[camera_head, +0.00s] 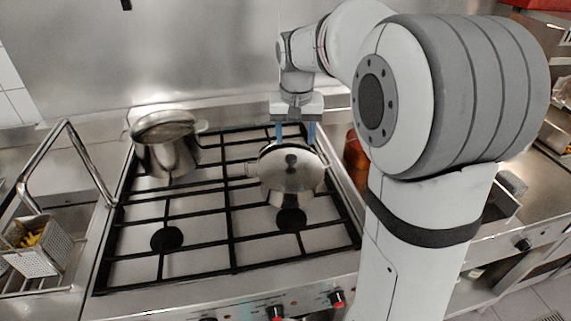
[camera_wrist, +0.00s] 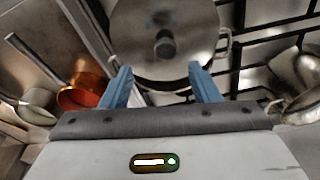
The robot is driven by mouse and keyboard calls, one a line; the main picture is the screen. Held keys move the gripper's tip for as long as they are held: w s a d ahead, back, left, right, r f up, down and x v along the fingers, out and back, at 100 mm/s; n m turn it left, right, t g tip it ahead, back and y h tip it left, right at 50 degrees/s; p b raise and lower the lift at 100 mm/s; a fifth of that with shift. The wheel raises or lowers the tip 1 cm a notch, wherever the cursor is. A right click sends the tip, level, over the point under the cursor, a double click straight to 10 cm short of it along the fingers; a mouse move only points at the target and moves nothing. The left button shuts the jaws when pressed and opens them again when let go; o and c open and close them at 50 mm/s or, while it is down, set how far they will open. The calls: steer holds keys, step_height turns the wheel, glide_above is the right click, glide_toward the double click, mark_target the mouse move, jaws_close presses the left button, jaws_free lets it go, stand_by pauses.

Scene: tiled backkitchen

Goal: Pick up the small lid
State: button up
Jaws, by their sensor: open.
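A round steel lid (camera_head: 308,165) with a dark knob lies on a steel pot (camera_head: 290,188) on the right part of the hob. In the wrist view the lid (camera_wrist: 190,25) fills the top middle, its black knob ahead of my fingers. A second steel lid (camera_head: 163,122) sits on the pot (camera_head: 170,158) at the back left of the hob, appearing tilted. I cannot tell which lid is the smaller. My gripper (camera_head: 295,139) is open, with blue fingers pointing down near the far side of the right pot. In the wrist view my gripper (camera_wrist: 160,73) holds nothing between its fingertips.
The hob's black grates (camera_head: 228,215) are bare in front. A copper pan (camera_head: 355,152) stands right of the hob, partly hidden by my arm. A fryer basket with yellow food (camera_head: 35,258) is at far left. A steel wall rises behind.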

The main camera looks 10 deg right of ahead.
mark_target(291, 158)
steer(key=f, duration=0.2)
steer(key=w+f+p, duration=0.1)
steer(key=f, duration=0.4)
steer(key=shift+w+a+f, duration=0.15)
steer(key=shift+a, duration=0.1)
steer(key=shift+c, duration=0.2)
jaws_close()
